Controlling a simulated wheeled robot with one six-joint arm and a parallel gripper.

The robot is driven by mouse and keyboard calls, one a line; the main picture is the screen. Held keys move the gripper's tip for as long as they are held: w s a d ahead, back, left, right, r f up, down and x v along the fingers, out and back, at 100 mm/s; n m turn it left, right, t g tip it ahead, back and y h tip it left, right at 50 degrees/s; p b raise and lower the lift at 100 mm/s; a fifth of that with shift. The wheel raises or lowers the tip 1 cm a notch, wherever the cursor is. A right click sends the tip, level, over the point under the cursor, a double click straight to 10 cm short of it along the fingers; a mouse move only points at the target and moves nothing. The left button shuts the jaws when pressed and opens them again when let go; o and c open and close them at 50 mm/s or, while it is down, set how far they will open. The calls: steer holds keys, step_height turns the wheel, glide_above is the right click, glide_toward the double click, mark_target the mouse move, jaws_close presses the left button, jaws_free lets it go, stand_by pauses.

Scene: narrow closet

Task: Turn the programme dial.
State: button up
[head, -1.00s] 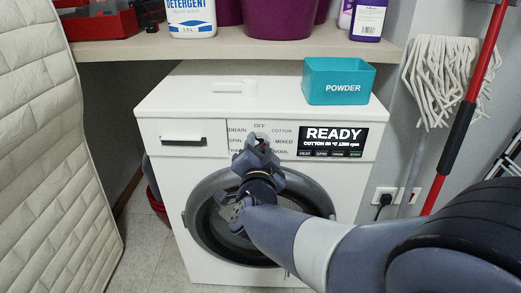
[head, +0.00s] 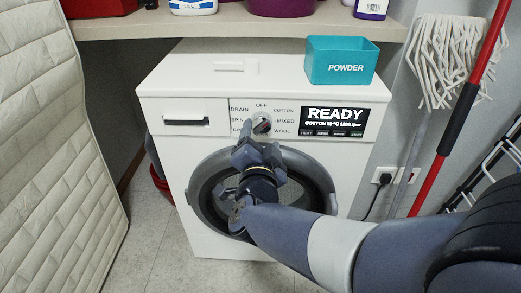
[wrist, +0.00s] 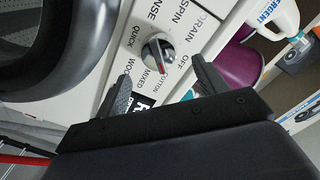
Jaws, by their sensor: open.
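The programme dial (head: 262,123) is a small round knob on the white washing machine's (head: 160,97) front panel, ringed by labels. In the wrist view the dial (wrist: 158,52) is silver-grey with a red mark pointing toward COTTON. The display (head: 335,121) reads READY and COTTON. My gripper (head: 260,150) is open, in front of the panel and just below the dial in the head view. In the wrist view its two fingers (wrist: 162,66) stand apart on either side of the dial, with nothing visible gripped. I cannot tell how far the fingertips are from the panel.
A shelf (head: 230,27) with bottles runs above. A padded board (head: 50,140) leans at left. A mop (head: 445,60) and red-black pole (head: 460,120) stand at right.

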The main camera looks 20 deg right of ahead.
mark_target(262, 127)
steer(key=p+v, duration=0.1)
steer(key=v, duration=0.5)
steer(key=shift+s+p, duration=0.25)
steer(key=shift+p, duration=0.1)
steer(key=shift+w, duration=0.15)
steer(key=b+x, duration=0.3)
steer(key=x, duration=0.7)
steer(key=shift+w+d+b, duration=0.1)
steer(key=shift+w+b, duration=0.2)
steer(key=shift+b, duration=0.05)
steer(key=shift+s, duration=0.1)
